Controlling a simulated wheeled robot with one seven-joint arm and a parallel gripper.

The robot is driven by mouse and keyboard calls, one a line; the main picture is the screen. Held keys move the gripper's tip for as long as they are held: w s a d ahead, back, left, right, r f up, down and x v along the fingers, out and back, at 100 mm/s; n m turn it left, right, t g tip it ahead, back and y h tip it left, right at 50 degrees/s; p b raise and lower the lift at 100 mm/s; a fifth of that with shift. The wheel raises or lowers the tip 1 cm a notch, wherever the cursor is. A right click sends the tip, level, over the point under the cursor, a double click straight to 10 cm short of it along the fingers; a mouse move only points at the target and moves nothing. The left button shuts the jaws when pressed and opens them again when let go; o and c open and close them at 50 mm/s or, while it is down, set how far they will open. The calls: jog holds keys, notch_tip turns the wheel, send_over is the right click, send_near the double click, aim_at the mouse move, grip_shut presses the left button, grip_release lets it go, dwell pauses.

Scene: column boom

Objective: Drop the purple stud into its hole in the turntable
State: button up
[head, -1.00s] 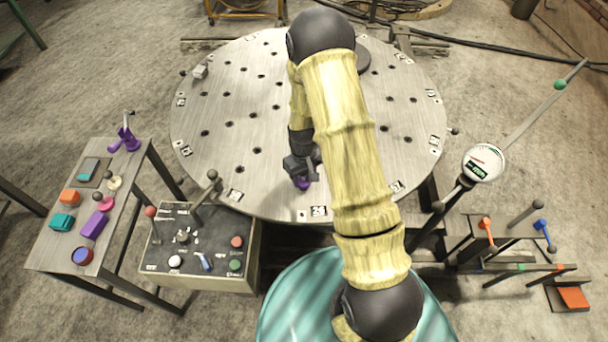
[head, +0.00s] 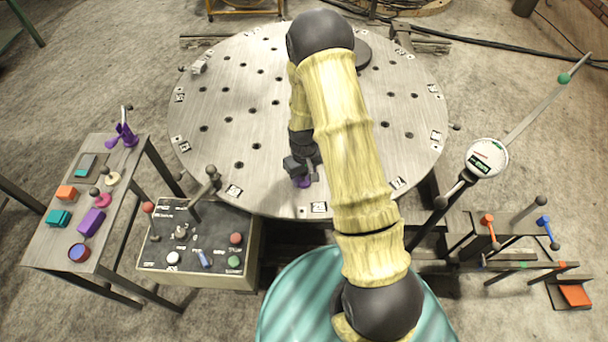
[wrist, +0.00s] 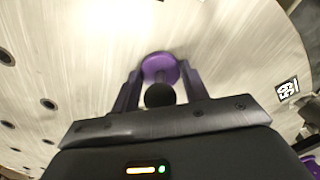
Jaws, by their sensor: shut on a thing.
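The purple stud (head: 303,181) is at my gripper's fingertips, low over the near part of the turntable. In the wrist view the stud (wrist: 160,68) shows a round purple flange and a dark ball knob between the fingers. My gripper (wrist: 160,88) is shut on it; in the head view my gripper (head: 302,172) is partly behind my arm. The turntable (head: 225,140) is a round, brushed metal plate with several dark holes. Whether the stud's lower end touches the plate or sits in a hole is hidden.
A side table (head: 48,248) at left holds several coloured parts. A control box (head: 150,262) with levers and buttons stands near the turntable's front left edge. A dial gauge (head: 487,158) on a post and a rack with coloured levers are at right.

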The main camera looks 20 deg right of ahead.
jog(key=o, duration=0.7)
jog(key=shift+r, duration=0.1)
jog(key=shift+r+p, duration=2.85)
jog(key=shift+r, duration=0.8)
jog(key=shift+o, duration=0.5)
jog(key=o, duration=0.5)
